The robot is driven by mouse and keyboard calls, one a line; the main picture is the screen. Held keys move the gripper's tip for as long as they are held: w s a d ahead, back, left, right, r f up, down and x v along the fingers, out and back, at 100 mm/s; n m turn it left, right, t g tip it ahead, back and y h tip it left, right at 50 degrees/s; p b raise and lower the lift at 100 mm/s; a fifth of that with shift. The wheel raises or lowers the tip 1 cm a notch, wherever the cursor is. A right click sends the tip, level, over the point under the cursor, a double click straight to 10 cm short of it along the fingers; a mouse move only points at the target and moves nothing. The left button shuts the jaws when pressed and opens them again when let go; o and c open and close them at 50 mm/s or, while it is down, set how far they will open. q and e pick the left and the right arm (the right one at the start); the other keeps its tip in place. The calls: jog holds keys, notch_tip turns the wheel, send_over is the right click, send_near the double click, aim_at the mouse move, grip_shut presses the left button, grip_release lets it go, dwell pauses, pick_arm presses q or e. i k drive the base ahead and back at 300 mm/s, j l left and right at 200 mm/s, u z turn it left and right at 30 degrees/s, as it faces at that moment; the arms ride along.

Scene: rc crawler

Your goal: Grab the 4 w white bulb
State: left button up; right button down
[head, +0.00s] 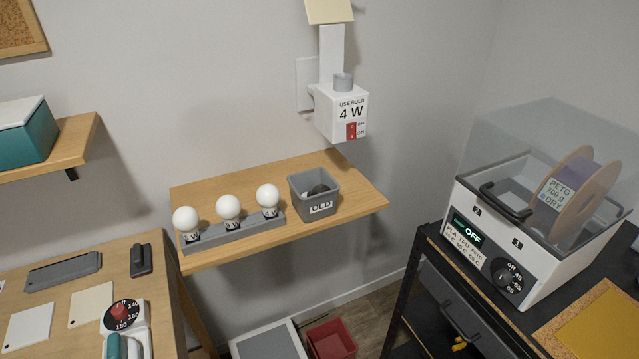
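Three white round bulbs stand upright in a row in a grey holder (236,233) on a wooden wall shelf (350,200). They are the left bulb (185,219), the middle bulb (228,207) and the right bulb (268,196). Each has a small dark wattage mark at its base, too small to read surely, so I cannot tell which is 4 W. A white wall lamp (340,112) above the shelf reads "USE BULB 4 W" and has a red switch and a grey socket (343,81) on top. Neither of my grippers is in view.
A grey bin marked "OLD" (314,208) with a dark round thing inside stands right of the holder. A filament dryer (518,240) sits on the black bench at right. A wooden table (60,310) is at lower left. The shelf's right end is clear.

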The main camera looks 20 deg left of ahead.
aim_at(268, 196)
jog(key=u, duration=0.4)
jog(key=k+l+u, duration=0.1)
jog(key=l+u, duration=0.3)
jog(key=k+l+u, duration=0.1)
jog(key=u, duration=0.35)
jog(key=k+l+u, duration=0.2)
jog(key=u, duration=0.2)
jog(key=l, duration=0.15)
